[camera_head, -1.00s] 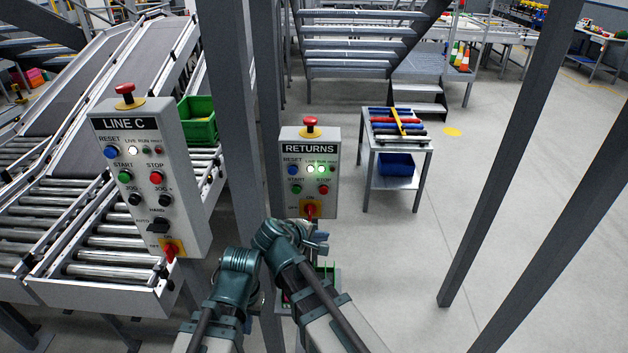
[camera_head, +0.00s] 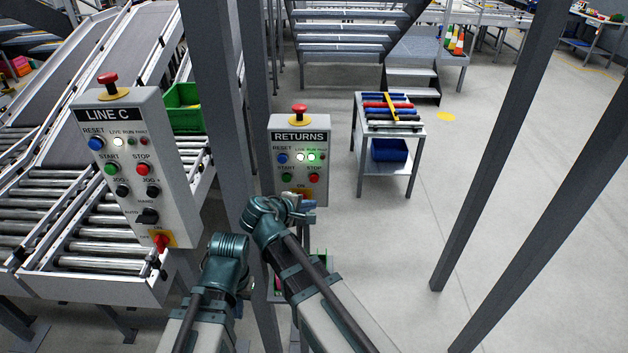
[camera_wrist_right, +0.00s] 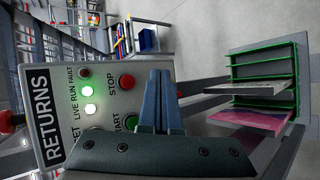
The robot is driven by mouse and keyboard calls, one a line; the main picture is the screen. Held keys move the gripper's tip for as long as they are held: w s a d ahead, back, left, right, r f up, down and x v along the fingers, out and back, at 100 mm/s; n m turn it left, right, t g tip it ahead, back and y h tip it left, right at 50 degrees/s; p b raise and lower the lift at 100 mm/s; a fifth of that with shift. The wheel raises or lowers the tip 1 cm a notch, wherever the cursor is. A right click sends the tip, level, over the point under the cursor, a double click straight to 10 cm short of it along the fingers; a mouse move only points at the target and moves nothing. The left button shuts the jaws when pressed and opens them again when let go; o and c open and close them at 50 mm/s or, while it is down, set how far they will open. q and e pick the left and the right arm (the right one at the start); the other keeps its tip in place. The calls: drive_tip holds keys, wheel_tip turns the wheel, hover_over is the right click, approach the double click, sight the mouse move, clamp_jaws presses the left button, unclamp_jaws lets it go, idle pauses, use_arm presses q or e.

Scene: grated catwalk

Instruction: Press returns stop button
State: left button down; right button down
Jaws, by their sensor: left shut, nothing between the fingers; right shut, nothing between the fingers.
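The grey RETURNS box (camera_head: 271,190) stands mid-view. Its red STOP button (camera_head: 314,177) is at the right of the lower button row, beside the green START button (camera_head: 287,178). In the right wrist view the STOP button (camera_wrist_right: 127,82) shows clear, left of my shut, empty right gripper (camera_wrist_right: 159,72). Those fingers are apart from STOP in the picture, and their bases overlap the edge of START (camera_wrist_right: 131,123). In the head view my right wrist is just below the box, with its fingers partly hidden. My left arm is lower left; its gripper is hidden behind the wrist.
A red mushroom button (camera_head: 299,108) tops the RETURNS box. The LINE C box (camera_head: 110,165), with similar buttons, stands left by roller conveyors. A grey post (camera_head: 222,130) rises between the boxes. A small table (camera_head: 418,132) stands behind right. Floor on the right is open between posts.

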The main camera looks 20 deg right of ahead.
approach(315, 182)
drive_tip(key=shift+w+d+f, duration=0.3)
drive_tip(key=shift+d+f, duration=0.35)
drive_tip(key=shift+d, duration=0.05)
drive_tip(key=shift+w+d+f, duration=0.3)
drive_tip(key=shift+d+f, duration=0.3)
drive_tip(key=shift+d, duration=0.05)
drive_tip(key=shift+w+d+f, duration=0.25)
drive_tip(key=shift+d+f, duration=0.4)
drive_tip(key=shift+d, duration=0.05)
drive_tip(key=shift+w, duration=0.1)
drive_tip(key=shift+w+d, duration=0.15)
drive_tip(key=shift+w, duration=0.15)
drive_tip(key=shift+w+d, duration=0.2)
drive_tip(key=shift+w, duration=0.55)
idle(1.3)
idle(0.3)
drive_tip(key=shift+s+a, duration=0.2)
drive_tip(key=shift+s, duration=0.35)
drive_tip(key=shift+s+a, duration=0.15)
drive_tip(key=shift+s, duration=0.45)
drive_tip(key=shift+s+a, duration=0.25)
drive_tip(key=shift+s, duration=0.55)
drive_tip(key=shift+s+a, duration=0.25)
drive_tip(key=shift+s, duration=0.55)
drive_tip(key=shift+s+a, duration=0.2)
drive_tip(key=shift+s, duration=0.65)
